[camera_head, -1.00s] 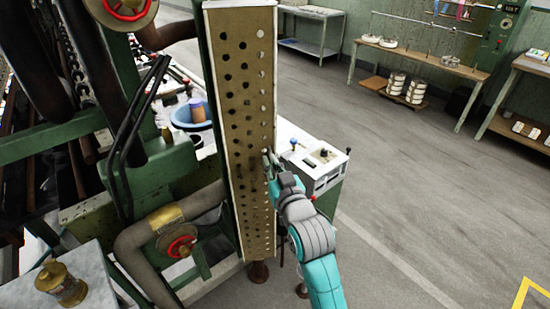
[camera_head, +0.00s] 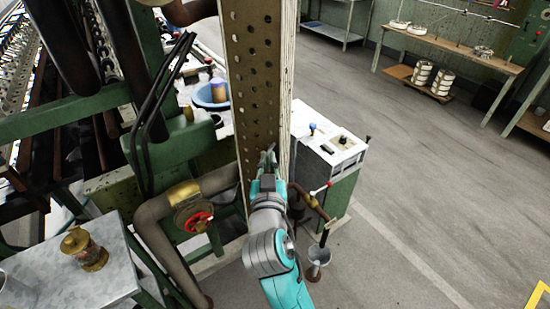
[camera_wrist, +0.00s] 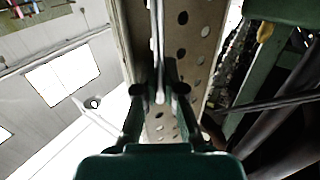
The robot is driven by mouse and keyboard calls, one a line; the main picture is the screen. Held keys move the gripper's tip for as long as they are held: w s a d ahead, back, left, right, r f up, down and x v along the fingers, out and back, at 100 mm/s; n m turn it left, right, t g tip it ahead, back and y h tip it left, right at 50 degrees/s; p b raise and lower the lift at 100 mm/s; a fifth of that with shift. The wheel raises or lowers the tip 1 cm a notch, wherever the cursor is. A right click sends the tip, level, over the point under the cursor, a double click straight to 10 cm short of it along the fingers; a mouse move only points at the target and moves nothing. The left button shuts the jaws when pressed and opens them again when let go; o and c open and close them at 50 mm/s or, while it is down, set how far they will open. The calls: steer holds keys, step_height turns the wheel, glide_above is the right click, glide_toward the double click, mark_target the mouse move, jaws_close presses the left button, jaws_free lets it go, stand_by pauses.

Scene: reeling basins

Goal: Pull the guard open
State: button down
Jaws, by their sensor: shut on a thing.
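The guard (camera_head: 254,80) is a tall tan panel full of round holes, standing upright in the middle of the head view. I see its face at a slant, with a pale worn edge strip along its right side. My gripper (camera_head: 267,160) is at the lower part of the guard, near that right edge. In the wrist view my gripper (camera_wrist: 160,98) is shut on a thin pale upright bar on the guard (camera_wrist: 184,45). The fingers partly hide the exact grip.
A white-topped green cabinet (camera_head: 328,150) stands close to the right of the guard. Pipes with a red valve wheel (camera_head: 197,221) and a metal table (camera_head: 105,250) are at left. Open floor lies to the right.

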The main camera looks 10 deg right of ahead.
steer(key=shift+s+a+m+g+h, duration=0.2)
steer(key=shift+a+m+g+h, duration=0.3)
steer(key=shift+a+m+h, duration=0.85)
steer(key=shift+w+a+m+g+h, duration=0.1)
steer(key=shift+a+m+g+h, duration=0.4)
steer(key=shift+a+h, duration=0.65)
steer(key=shift+w+a+m+g+h, duration=0.1)
steer(key=shift+a+m+g+h, duration=0.35)
steer(key=shift+a+h, duration=0.7)
steer(key=shift+a, duration=0.15)
steer(key=c, duration=1.3)
jaws_free()
steer(key=v, duration=1.2)
steer(key=shift+s, duration=0.1)
